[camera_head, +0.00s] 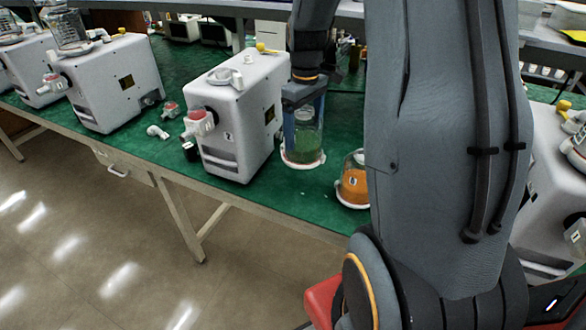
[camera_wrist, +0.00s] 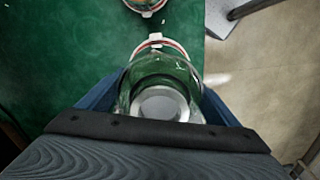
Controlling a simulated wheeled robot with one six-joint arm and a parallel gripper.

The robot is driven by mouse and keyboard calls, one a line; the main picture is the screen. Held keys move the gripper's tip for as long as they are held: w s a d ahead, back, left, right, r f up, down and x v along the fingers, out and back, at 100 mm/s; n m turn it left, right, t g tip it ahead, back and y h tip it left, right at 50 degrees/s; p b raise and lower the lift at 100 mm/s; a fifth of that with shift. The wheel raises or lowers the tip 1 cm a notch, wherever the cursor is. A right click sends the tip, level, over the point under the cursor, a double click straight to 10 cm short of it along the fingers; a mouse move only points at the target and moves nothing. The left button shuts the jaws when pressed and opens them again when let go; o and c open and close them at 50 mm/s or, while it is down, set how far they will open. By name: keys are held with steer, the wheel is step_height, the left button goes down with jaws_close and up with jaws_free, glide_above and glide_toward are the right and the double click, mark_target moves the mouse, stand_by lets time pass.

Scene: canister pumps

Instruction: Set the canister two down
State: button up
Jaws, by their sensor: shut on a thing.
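In the wrist view the glass canister (camera_wrist: 158,78) is seen end-on between the fingers, with a pale disc inside. The canister's number is not readable.
A canister with orange contents (camera_head: 354,186) stands just right of it, partly hidden by my arm. A white pump (camera_head: 236,120) stands close on the left, its top without a canister. Another pump (camera_head: 112,82) is farther left. Small fittings (camera_head: 158,131) lie between the pumps.

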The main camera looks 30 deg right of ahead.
step_height(320, 180, down, 10)
steer(key=p, duration=0.2)
steer(key=shift+r+p, duration=0.15)
steer(key=shift+p, duration=0.15)
steer(key=o, duration=1.4)
steer(key=shift+o, duration=0.2)
step_height(320, 180, up, 12)
steer(key=b, duration=0.3)
steer(key=s+a+f+m+t, duration=0.1)
steer(key=s+a+m, duration=0.3)
steer(key=s+a, duration=1.1)
steer(key=shift+f+m, duration=0.3)
steer(key=shift+f, duration=0.3)
steer(key=shift+w, duration=0.1)
